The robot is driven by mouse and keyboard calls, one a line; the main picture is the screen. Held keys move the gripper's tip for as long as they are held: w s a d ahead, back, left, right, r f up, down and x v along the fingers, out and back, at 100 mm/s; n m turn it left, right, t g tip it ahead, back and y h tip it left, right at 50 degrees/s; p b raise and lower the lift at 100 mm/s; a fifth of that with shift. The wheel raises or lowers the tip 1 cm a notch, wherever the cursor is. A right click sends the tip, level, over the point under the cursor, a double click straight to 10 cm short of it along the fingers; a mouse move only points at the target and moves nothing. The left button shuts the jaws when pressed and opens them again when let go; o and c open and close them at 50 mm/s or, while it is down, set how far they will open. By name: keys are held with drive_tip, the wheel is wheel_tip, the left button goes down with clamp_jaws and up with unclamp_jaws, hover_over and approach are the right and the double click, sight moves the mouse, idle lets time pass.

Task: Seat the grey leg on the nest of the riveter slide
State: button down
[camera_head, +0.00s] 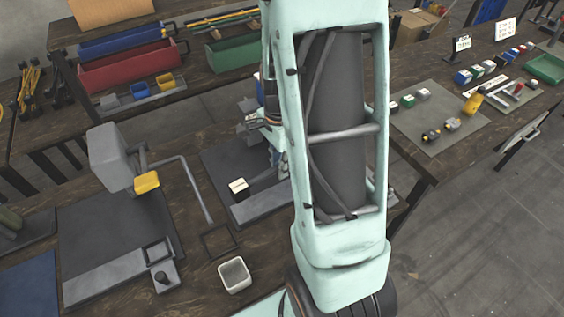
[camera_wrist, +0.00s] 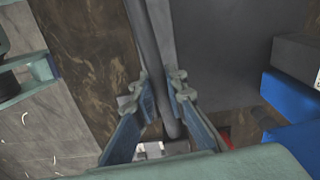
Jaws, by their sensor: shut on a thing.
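My gripper (camera_wrist: 164,100) shows in the wrist view, its two fingers closed on a dark grey round bar (camera_wrist: 147,35) with a rounded lower end. I cannot tell whether this bar is the grey leg or a press lever. At left stands a grey riveter (camera_head: 110,155) with a yellow part and a bent grey lever (camera_head: 194,188). Its flat grey slide (camera_head: 105,281) carries a small square nest (camera_head: 158,250). A second slide (camera_head: 262,207) lies partly behind my arm, with a small pale block (camera_head: 239,186) near it.
A white cup (camera_head: 234,274) and a dark square outline (camera_head: 218,241) are on the near bench. A small dark knobbed part (camera_head: 162,279) sits beside the left slide. Red (camera_head: 125,72) and green (camera_head: 237,52) bins stand on the back bench. A right-hand table holds several small parts.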

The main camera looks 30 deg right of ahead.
sight(282, 193)
drive_tip(key=shift+s+d+m, duration=0.2)
drive_tip(key=shift+d+m, duration=0.05)
drive_tip(key=shift+m, duration=0.25)
drive_tip(key=shift+f+b, duration=2.8)
drive_tip(key=shift+f, duration=0.9)
drive_tip(key=shift+f+b, duration=0.5)
drive_tip(key=shift+f, duration=0.15)
drive_tip(key=c, duration=1.8)
unclamp_jaws()
drive_tip(key=shift+c, duration=0.2)
wheel_tip(282, 193, up, 12)
drive_tip(key=shift+r, duration=0.1)
